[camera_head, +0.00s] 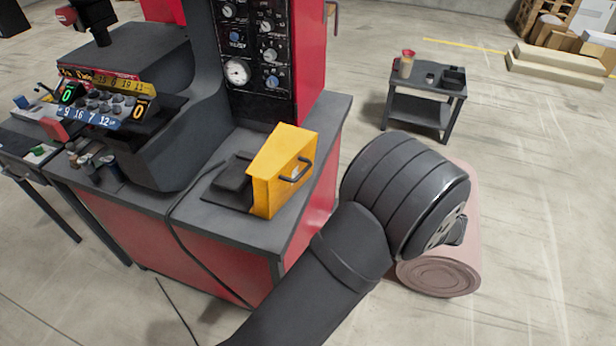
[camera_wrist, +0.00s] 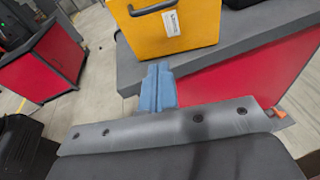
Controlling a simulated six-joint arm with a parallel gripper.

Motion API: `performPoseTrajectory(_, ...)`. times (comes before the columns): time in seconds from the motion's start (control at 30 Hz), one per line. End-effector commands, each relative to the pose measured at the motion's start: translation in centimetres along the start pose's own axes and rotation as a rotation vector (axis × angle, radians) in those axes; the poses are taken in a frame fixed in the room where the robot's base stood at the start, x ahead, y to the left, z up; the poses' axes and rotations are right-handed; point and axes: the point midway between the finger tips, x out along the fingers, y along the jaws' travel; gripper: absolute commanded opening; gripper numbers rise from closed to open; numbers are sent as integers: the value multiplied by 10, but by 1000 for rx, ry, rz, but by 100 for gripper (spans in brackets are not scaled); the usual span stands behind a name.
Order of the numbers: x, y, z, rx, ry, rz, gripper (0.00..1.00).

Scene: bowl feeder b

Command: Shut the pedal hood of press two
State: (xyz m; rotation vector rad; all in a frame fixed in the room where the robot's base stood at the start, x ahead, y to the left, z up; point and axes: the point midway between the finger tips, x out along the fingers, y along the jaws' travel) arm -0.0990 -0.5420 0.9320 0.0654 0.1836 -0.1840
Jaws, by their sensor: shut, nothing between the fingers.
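The yellow pedal hood (camera_head: 268,188) stands raised on the grey top of the red press base (camera_head: 325,170). The black pedal (camera_head: 233,177) lies exposed to its left. A dark handle (camera_head: 297,170) is on the hood's right face. In the wrist view the yellow hood (camera_wrist: 190,38) fills the upper middle, with part of its handle (camera_wrist: 150,8) and a white label. My gripper (camera_wrist: 158,85) shows there as blue fingers, closed together and empty, just below the hood in the picture. Any contact cannot be told. My arm hides the fingers in the head view.
A control panel (camera_head: 105,100) and levers stand left of the pedal. A gauge column (camera_head: 255,50) rises behind. A small grey side table (camera_head: 425,95) with a cup stands behind my arm. A pinkish roll (camera_head: 440,275) lies on the floor beside my wrist. Cables hang over the press front.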

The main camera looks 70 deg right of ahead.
Motion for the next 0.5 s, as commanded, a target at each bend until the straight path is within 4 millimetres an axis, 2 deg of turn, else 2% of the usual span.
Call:
performPoseTrajectory(0.03, -3, 4, 15, 0, 57, 1, 0)
performPoseTrajectory(0.2, -12, 14, 44, 18, 217, -10, 0)
performPoseTrajectory(0.33, -17, 20, 55, 26, 286, -23, 0)
performPoseTrajectory(0.5, -15, 22, 58, 31, 315, -28, 0)
